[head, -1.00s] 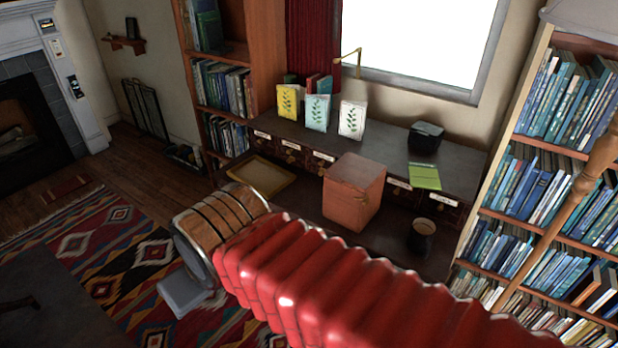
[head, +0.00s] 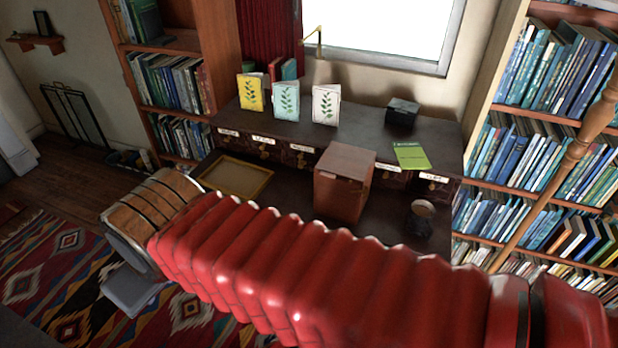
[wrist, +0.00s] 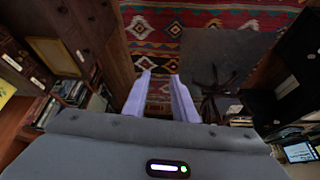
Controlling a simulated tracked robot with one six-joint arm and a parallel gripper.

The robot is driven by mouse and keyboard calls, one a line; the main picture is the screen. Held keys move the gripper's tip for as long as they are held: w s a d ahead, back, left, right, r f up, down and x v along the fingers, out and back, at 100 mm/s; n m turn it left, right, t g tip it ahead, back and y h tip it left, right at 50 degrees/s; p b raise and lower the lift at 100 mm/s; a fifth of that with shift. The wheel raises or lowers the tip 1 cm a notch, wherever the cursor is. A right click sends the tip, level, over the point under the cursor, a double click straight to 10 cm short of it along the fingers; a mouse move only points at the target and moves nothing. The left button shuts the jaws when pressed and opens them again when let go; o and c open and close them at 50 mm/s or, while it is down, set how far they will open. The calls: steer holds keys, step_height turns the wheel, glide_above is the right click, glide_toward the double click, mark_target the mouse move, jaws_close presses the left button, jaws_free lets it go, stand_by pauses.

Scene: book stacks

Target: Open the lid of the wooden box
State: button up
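The wooden box (head: 343,186) stands upright on the dark desk in the head view, right of the middle. Its top looks closed. My red-sleeved arm crosses in front of the desk, and its end lies to the left of the box, well apart from it. A grey part of my gripper (head: 130,288) shows low at the left, over the rug. In the wrist view my gripper (wrist: 161,80) has two pale lilac fingers spread apart, with only rug and floor seen between them. The box is not clearly seen there.
The desk (head: 285,195) holds a shallow tray (head: 237,177) left of the box and a dark cup (head: 420,216) to its right. A bookcase (head: 545,140) rises at the right.

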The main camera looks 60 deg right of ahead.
steer(key=shift+w, duration=0.2)
steer(key=shift+w, duration=0.1)
